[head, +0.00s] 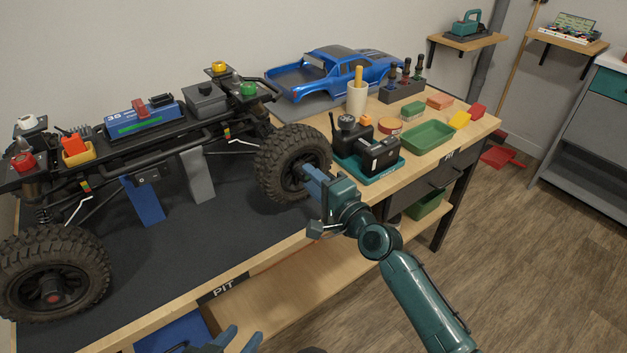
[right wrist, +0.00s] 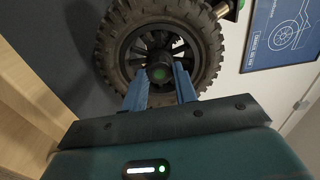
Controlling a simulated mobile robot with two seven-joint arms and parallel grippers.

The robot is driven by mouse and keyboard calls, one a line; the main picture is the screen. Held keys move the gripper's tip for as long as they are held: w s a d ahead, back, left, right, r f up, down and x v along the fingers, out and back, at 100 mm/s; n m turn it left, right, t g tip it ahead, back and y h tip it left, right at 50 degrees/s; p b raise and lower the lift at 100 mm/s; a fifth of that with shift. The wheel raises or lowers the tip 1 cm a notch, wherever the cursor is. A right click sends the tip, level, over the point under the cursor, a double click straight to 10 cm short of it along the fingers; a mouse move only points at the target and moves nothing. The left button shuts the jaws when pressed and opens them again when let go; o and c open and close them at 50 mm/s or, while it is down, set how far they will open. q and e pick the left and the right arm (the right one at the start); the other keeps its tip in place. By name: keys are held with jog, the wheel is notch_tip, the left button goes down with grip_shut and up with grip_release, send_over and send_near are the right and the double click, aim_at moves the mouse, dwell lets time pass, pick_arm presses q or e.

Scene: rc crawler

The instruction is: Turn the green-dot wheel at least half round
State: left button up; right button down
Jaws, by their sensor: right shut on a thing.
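The green-dot wheel (head: 272,165) is the black knobby wheel at the right end of the raised crawler (head: 120,160). In the right wrist view the wheel (right wrist: 112,45) faces me, with the green dot (right wrist: 160,73) on its hub. My right gripper (head: 311,178) reaches the outer face of this wheel. Its two blue fingers (right wrist: 161,84) lie on either side of the hub, shut on it. The fingertips are partly hidden in the head view. My left gripper (head: 238,338) is low at the bottom edge, its fingers apart and empty, away from the crawler.
Another wheel (head: 50,285) with a red dot is at the front left. A blue stand (head: 142,200) and a grey stand (head: 198,177) are under the chassis. A teal tray (head: 368,174) with black devices sits right of the wheel. The dark mat (head: 225,235) is clear in front.

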jog(key=c, duration=1.1)
grip_release()
jog(key=v, duration=1.3)
jog(key=shift+s+d, duration=0.1)
jog(key=shift+s, duration=0.05)
